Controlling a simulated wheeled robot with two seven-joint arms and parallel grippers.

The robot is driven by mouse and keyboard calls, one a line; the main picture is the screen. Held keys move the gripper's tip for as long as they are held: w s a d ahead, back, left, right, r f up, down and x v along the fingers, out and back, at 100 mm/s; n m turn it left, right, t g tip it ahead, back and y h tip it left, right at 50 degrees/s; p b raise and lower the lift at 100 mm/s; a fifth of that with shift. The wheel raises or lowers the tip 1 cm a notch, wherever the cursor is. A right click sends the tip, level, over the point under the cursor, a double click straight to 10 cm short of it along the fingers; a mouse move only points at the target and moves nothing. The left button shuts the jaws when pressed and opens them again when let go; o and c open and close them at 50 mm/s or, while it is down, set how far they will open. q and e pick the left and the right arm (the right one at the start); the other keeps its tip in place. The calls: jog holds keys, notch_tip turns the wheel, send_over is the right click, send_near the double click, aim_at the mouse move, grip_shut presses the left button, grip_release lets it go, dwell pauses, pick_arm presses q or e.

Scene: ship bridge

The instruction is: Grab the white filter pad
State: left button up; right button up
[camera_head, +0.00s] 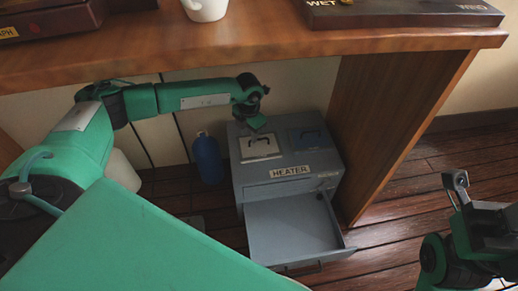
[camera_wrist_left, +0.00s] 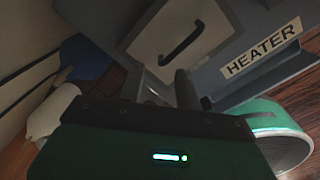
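A pale, whitish square panel with a dark handle (camera_head: 262,151) lies on top of the grey heater box (camera_head: 240,190); it also shows in the left wrist view (camera_wrist_left: 165,28). I cannot tell whether it is the white filter pad, and no other clear pad is in view. My left gripper (camera_head: 258,122) reaches in under the desk and hangs just above this panel. In the left wrist view its dark fingers (camera_wrist_left: 178,92) are near the panel's lower edge, their gap unclear. My right gripper (camera_head: 456,184) is at the right, away from the heater.
The heater's front drawer (camera_head: 290,236) is pulled out and looks empty. A blue bottle (camera_head: 207,160) stands left of the heater. The wooden desk top (camera_head: 270,42) and side panel (camera_head: 395,125) enclose the space.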

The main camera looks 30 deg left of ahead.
aim_at(259, 144)
pick_arm(q)
notch_tip(259, 144, down, 4)
jog(key=shift+f+b, duration=0.15)
jog(key=shift+b, duration=0.8)
grip_shut()
